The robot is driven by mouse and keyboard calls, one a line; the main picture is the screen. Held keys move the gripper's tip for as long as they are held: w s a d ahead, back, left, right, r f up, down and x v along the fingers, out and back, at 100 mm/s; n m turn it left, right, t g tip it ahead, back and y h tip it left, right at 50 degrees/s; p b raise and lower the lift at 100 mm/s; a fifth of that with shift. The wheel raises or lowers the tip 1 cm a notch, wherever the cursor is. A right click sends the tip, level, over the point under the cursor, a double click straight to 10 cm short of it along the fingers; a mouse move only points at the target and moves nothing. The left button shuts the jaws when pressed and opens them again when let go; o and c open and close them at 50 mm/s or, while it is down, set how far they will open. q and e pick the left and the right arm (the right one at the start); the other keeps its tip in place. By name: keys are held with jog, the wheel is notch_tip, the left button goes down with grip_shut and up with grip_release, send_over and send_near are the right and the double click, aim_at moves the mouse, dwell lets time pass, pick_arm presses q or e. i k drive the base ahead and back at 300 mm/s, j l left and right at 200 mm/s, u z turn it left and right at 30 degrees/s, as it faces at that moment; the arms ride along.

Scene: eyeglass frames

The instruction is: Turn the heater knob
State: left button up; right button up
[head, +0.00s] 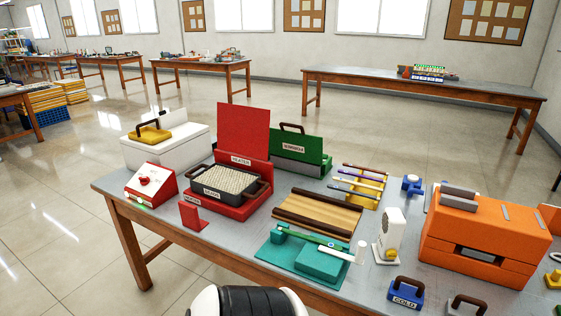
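The red heater (240,195) stands on the left half of the table with its red lid panel upright at the back. A black two-handled tray of pale grains (228,184) sits in it. To its left is a small red box with a sloped white face (153,180). A red knob (144,181) sits on that white face; its exact angle is too small to read. Neither of my grippers shows in the head view. A black and white part of my own body shows at the bottom edge.
A white box with a yellow handled block (152,134) and a green box (300,154) stand behind. A small red upright plate (191,216) stands in front of the heater. To the right are a teal fixture (293,258), a white upright device (391,235) and an orange machine (485,240).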

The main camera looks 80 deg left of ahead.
aim_at(144, 180)
jog(key=u, duration=3.45)
